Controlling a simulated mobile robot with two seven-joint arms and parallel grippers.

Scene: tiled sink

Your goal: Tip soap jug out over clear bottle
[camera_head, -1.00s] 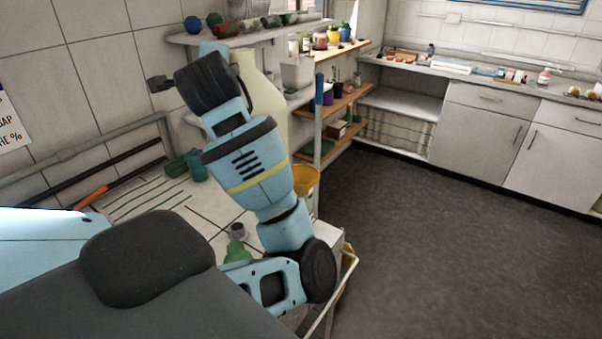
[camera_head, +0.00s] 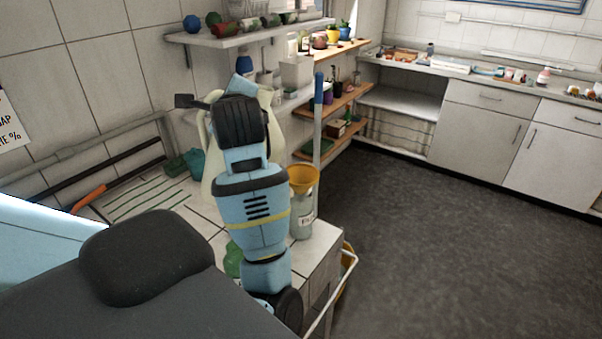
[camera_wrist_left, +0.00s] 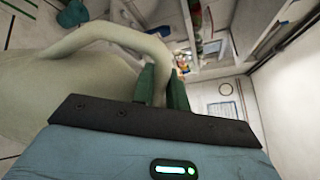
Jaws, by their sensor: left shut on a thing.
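A large cream soap jug (camera_head: 210,165) is behind my left wrist in the head view, roughly upright and partly hidden. It also fills the left of the left wrist view (camera_wrist_left: 65,90). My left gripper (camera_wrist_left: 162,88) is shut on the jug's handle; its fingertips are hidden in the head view. I cannot tell whether the jug's base touches the tiles. The clear bottle (camera_head: 302,224), with a pale label, stands upright on the tiled counter right of my left arm. A yellow funnel (camera_head: 303,178) sits in its mouth. My right gripper is not in view.
A green object (camera_head: 233,260) is partly hidden by my arm. Teal and green items (camera_head: 190,162) stand by the wall. A shelf (camera_head: 235,37) with several objects hangs above. The floor at right is clear.

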